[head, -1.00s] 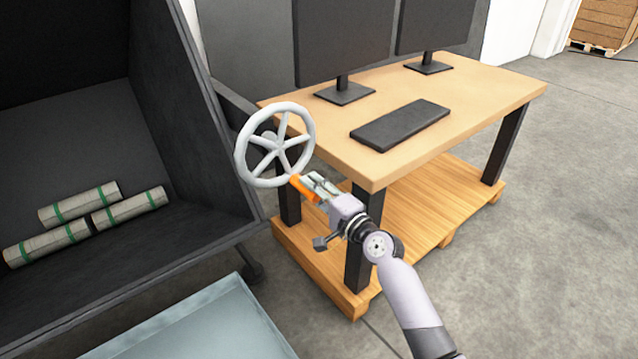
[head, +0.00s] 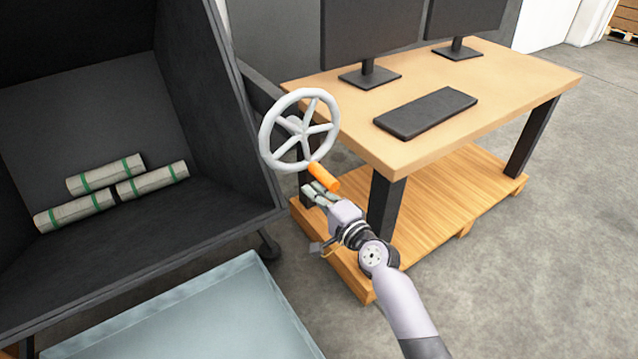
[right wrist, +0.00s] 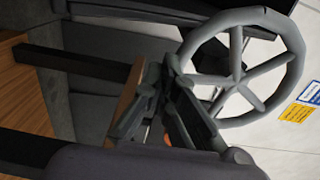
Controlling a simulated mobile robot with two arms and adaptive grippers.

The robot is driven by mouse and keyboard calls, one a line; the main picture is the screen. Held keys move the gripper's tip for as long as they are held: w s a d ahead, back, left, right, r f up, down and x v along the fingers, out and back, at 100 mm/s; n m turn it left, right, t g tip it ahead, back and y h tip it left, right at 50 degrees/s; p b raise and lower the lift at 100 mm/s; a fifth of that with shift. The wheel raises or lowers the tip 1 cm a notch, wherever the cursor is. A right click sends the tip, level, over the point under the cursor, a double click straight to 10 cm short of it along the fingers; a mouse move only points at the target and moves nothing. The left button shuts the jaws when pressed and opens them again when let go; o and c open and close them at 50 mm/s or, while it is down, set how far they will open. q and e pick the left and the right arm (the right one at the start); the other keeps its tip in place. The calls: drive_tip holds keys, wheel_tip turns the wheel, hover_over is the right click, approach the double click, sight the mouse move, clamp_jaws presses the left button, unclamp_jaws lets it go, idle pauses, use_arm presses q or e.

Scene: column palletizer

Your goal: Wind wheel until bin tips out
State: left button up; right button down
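The white handwheel (head: 334,120) with spokes stands at the side of the bin, its orange handle (head: 324,177) at the lower right of the rim. The dark grey bin (head: 215,120) fills the left of the head view and holds three grey rolls with green bands (head: 105,174). My right gripper (head: 312,192) is just below and left of the handle. In the right wrist view its fingers (right wrist: 168,118) are spread, with a bit of orange showing low between them; the wheel rim (right wrist: 290,45) is beyond. I cannot see the fingers gripping the handle. My left gripper is not in view.
A pale blue open container (head: 200,315) sits below the bin's front edge. A wooden-topped desk (head: 510,85) with two monitors and a keyboard (head: 425,113) stands right of the wheel, over a wooden pallet (head: 450,195). The floor at right is clear.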

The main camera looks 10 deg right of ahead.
drive_tip(key=a, duration=0.1)
drive_tip(key=s+a+p, duration=0.1)
drive_tip(key=a, duration=0.2)
drive_tip(key=shift+s+a+r+p, duration=0.3)
drive_tip(key=shift+s+p, duration=0.05)
drive_tip(key=shift+p, duration=0.05)
drive_tip(key=c, duration=2.4)
unclamp_jaws()
drive_tip(key=c, duration=1.2)
unclamp_jaws()
